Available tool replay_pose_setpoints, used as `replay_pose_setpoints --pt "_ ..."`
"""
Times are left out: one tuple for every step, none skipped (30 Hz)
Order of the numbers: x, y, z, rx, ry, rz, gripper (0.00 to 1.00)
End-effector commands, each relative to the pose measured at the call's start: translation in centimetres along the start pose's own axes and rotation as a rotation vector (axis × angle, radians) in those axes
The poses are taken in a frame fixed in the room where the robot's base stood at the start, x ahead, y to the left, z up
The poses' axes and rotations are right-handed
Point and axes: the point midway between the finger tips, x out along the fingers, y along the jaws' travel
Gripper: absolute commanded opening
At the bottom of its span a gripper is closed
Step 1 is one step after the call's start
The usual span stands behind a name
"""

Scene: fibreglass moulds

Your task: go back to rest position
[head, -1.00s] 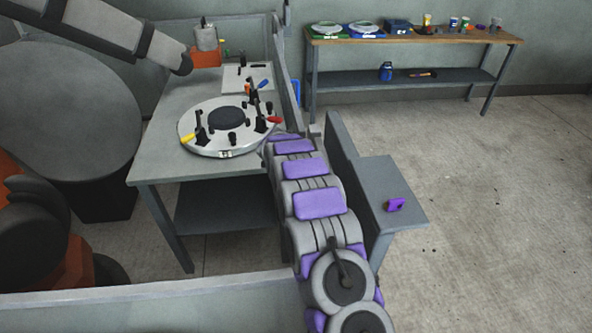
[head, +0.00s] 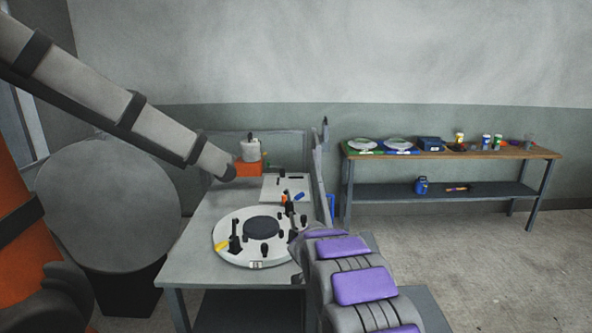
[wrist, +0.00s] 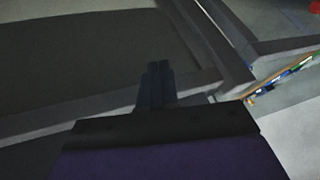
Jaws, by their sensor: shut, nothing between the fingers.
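My gripper (wrist: 157,85) shows in the wrist view, its two dark fingers together, with nothing between them. It is clear of any object there, with grey beams and panels beyond it. In the head view my arm, with purple pads, rises from the bottom edge at right of centre towards the table with the round fixture (head: 235,253). My gripper cannot be made out in that view.
The grey table (head: 195,240) carries the clamp fixture and a white plate (head: 284,188). A large orange and grey robot arm (head: 120,95) stands at left. A wooden-topped bench (head: 455,154) is at the back right. Open floor (head: 470,245) lies in front of it.

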Motion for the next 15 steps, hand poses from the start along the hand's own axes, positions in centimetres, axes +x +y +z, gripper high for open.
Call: replay_pose_setpoints --pt "-1.5 1.3 -0.8 -0.041 -0.01 0.02 0.0" --pt "-2.3 2.2 -1.1 -0.071 -0.018 0.033 0.0" --pt "-3.3 3.2 -1.5 -0.108 -0.03 0.047 0.0" --pt "-3.9 4.0 -1.8 -0.135 -0.039 0.058 0.0" --pt "-4.7 4.9 -2.1 -0.162 -0.049 0.067 0.0" --pt "-5.6 6.1 -2.4 -0.2 -0.063 0.083 0.0" --pt "-6.2 7.0 -2.6 -0.228 -0.074 0.094 0.0" --pt "-7.0 7.9 -2.9 -0.256 -0.085 0.102 0.0" --pt "-8.0 9.2 -3.1 -0.294 -0.101 0.115 0.0" --pt "-8.6 10.2 -3.3 -0.324 -0.115 0.127 0.0" --pt "-9.4 11.2 -3.4 -0.353 -0.128 0.135 0.0" --pt "-10.3 12.4 -3.6 -0.389 -0.146 0.142 0.0" --pt "-10.9 13.4 -3.8 -0.418 -0.161 0.149 0.0" --pt "-11.6 14.4 -3.8 -0.446 -0.176 0.155 0.0" --pt "-12.5 15.8 -3.9 -0.484 -0.196 0.162 0.0"
